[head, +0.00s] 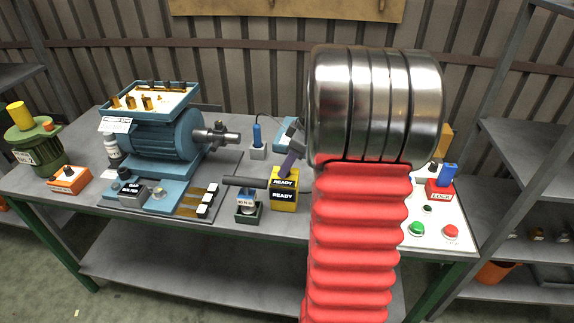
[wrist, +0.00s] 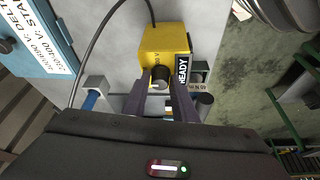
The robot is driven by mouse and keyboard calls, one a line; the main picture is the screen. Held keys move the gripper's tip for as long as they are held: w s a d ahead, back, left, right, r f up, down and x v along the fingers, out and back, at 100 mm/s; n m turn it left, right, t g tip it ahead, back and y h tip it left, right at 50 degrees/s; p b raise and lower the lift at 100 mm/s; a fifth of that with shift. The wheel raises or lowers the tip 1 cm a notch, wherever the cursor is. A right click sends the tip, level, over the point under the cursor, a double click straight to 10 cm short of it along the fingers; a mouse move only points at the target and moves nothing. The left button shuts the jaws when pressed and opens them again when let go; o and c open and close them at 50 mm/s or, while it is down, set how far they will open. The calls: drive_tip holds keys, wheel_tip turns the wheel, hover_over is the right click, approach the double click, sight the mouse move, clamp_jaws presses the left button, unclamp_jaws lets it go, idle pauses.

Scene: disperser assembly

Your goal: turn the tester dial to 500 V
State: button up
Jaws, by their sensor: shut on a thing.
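The tester is a yellow box (head: 284,203) with black READY labels, near the front edge of the bench. It also shows in the wrist view (wrist: 172,42), with a READY label on its right side. A black round dial (wrist: 160,74) sits on its face. My gripper (wrist: 161,86) has its two dark fingers on either side of the dial, shut on it. In the head view my gripper (head: 290,160) reaches the top of the tester, and the dial is hidden there. The dial's pointer and most of its scale cannot be read.
A blue motor (head: 160,140) stands left of the tester. A small dark-green-based device (head: 248,212) with a black handle stands close to the tester's left. A blue-topped probe holder (head: 257,146) is behind. A white panel (head: 432,248) with green and red buttons lies right.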

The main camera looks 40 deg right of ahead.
drive_tip(key=shift+a+m+h, duration=0.1)
drive_tip(key=shift+m+h, duration=0.4)
drive_tip(key=shift+m, duration=0.8)
drive_tip(key=o, duration=1)
drive_tip(key=v, duration=1.3)
drive_tip(key=shift+s+r, duration=0.3)
